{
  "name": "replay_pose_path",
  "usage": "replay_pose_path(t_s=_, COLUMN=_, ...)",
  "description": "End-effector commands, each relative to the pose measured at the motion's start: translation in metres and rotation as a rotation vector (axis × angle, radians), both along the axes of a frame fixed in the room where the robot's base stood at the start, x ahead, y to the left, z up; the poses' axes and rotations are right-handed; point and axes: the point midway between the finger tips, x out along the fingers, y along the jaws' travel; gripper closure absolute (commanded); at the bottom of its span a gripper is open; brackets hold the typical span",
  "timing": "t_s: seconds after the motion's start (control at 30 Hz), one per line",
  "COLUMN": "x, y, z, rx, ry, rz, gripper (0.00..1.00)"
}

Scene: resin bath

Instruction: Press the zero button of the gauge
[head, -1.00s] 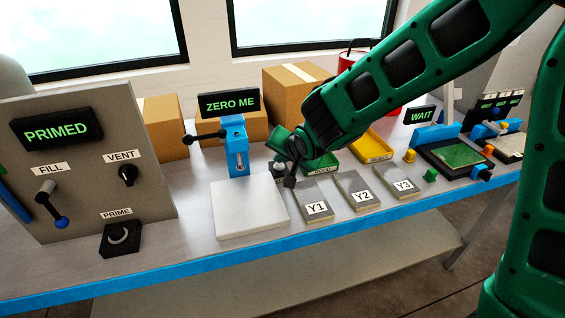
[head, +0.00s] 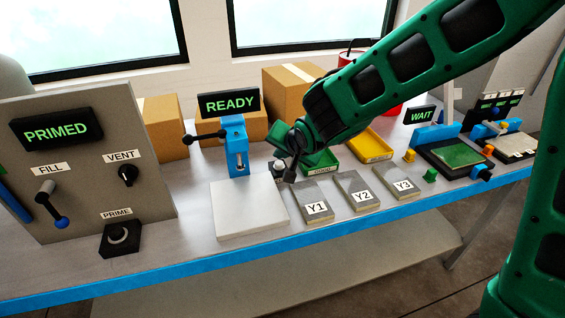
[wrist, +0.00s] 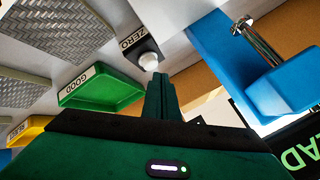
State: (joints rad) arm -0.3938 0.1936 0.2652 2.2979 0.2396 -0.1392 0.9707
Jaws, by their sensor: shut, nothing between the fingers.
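The gauge (head: 236,146) is a blue stand on the bench with a black display (head: 229,103) that reads READY in green. It stands behind a white plate (head: 248,208). Its zero button (head: 277,166) is a pale round cap on a dark base to the right of the stand. In the wrist view the button (wrist: 149,61) is a white dome beside a ZERO label. My gripper (head: 290,177) is shut and empty, just right of the button in the head view. In the wrist view its fingertips (wrist: 160,78) are close to the dome; a small gap seems to show.
A green tray (head: 322,163) and a yellow tray (head: 371,146) lie behind the plates Y1 (head: 313,200), Y2 (head: 356,190) and Y3 (head: 398,181). A grey panel (head: 85,165) reading PRIMED stands at left. Cardboard boxes (head: 163,124) stand behind.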

Motion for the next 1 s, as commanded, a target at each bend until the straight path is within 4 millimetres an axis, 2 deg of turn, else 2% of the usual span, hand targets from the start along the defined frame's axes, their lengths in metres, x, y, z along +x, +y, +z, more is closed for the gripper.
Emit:
replay_pose_path(t_s=0.4, x=0.0, y=0.0, z=0.005, rx=0.001, ry=-0.001, rz=0.0, gripper=1.0)
replay_pose_path(t_s=1.0, x=0.0, y=0.0, z=0.051, rx=0.002, ry=-0.002, rz=0.0, gripper=1.0)
